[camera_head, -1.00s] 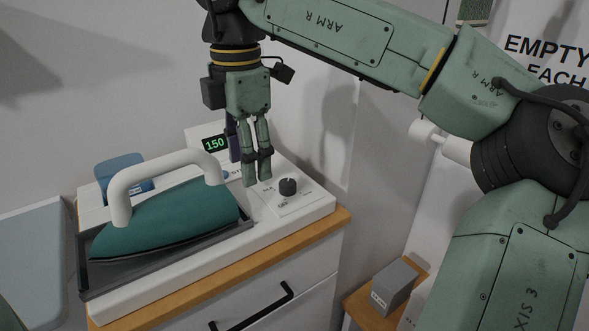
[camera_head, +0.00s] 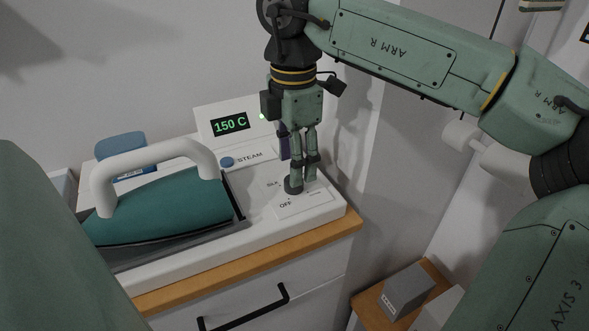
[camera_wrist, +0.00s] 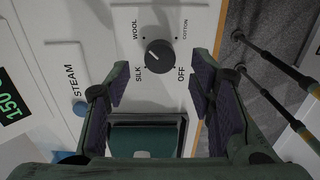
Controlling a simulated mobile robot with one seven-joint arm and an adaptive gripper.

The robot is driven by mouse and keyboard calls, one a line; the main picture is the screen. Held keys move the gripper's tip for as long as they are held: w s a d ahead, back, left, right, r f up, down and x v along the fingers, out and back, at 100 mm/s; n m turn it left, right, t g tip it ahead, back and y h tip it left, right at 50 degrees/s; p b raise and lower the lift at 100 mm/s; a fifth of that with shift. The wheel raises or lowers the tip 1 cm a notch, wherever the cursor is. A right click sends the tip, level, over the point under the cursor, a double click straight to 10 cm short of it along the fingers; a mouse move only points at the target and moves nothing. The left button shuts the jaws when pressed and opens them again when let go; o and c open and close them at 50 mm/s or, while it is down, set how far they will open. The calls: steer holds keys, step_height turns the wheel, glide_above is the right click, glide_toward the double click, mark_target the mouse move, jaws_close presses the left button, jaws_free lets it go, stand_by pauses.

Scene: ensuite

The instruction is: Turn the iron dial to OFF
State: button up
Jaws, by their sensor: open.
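The iron dial is a round black knob (camera_head: 292,186) on the white panel of the ironing station. The wrist view shows the knob (camera_wrist: 158,56) among the labels SILK, WOOL, COTTON and OFF. A pale mark on it appears to point away from OFF, on the SILK–WOOL side. My gripper (camera_head: 303,183) points down at the dial, its fingertips overlapping the knob in the head view. In the wrist view my gripper (camera_wrist: 158,90) is open and empty, its dark pads apart on either side below the knob. Contact cannot be told. The display (camera_head: 230,124) reads 150 C.
A teal iron (camera_head: 165,212) with a white handle rests in a dark tray left of the dial. A blue STEAM button (camera_head: 227,162) is on the panel. A grey box (camera_head: 405,290) sits on a lower wooden surface at right. A wall stands behind the station.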

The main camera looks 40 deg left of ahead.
mark_target(294, 191)
steer(key=shift+f, duration=1.85)
steer(key=shift+c, duration=0.5)
steer(key=c, duration=1.1)
